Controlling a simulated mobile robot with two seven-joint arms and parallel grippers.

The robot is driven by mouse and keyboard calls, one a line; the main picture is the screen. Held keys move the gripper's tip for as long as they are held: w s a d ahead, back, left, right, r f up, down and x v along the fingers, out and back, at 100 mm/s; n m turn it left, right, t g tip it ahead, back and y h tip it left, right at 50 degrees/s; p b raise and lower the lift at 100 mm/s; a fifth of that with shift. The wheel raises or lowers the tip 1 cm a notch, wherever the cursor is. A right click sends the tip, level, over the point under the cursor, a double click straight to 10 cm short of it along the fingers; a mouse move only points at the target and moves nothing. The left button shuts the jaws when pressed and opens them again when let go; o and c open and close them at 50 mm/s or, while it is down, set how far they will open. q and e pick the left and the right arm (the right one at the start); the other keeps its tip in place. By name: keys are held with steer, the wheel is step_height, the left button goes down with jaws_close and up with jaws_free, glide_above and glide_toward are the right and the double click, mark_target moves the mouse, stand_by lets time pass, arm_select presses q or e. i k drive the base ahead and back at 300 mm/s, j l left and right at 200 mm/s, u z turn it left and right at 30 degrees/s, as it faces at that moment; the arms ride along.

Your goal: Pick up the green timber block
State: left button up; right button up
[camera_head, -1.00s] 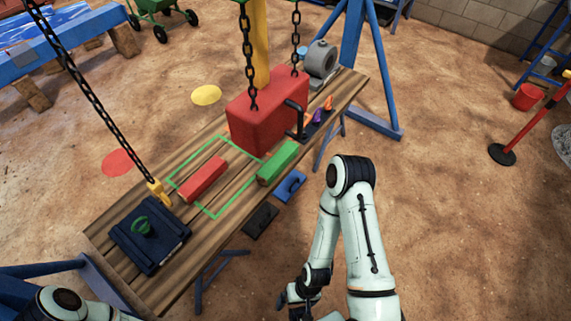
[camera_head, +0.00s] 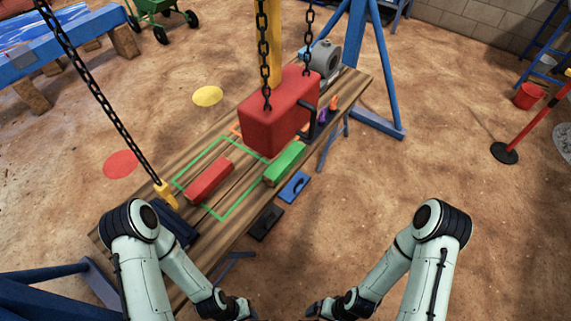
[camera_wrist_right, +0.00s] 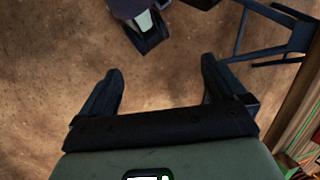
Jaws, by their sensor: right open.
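The green timber block (camera_head: 284,163) lies on the near edge of the wooden table in the head view, just right of the green outline. A red timber block (camera_head: 209,181) lies within that outline. My right gripper (camera_head: 322,308) is low in the head view, apart from the block and nearer to me. In the right wrist view its two fingers (camera_wrist_right: 161,66) are spread with only ground between them. My left gripper (camera_head: 240,309) is at the bottom edge of the head view, partly cut off, and its jaws are unclear. The green block is not seen in the wrist view.
A large red block (camera_head: 272,119) hangs on chains over the table (camera_head: 238,212), close behind the green block. A blue piece (camera_head: 294,186) and a black piece (camera_head: 265,222) are at the near edge. A blue frame stands at the right end.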

mark_target(273, 176)
steer(key=i+l+u, duration=0.25)
steer(key=l+u, duration=0.25)
steer(key=i+l+u, duration=0.2)
steer(key=l+u, duration=0.25)
steer(key=i+l+u, duration=0.1)
steer(key=l+u, duration=0.85)
steer(key=k+l+u, duration=0.1)
steer(key=l+u, duration=0.4)
steer(key=i+l+u, duration=0.1)
steer(key=u, duration=0.15)
steer(key=i+l+u, duration=0.2)
steer(key=l, duration=0.15)
steer(key=k, duration=0.1)
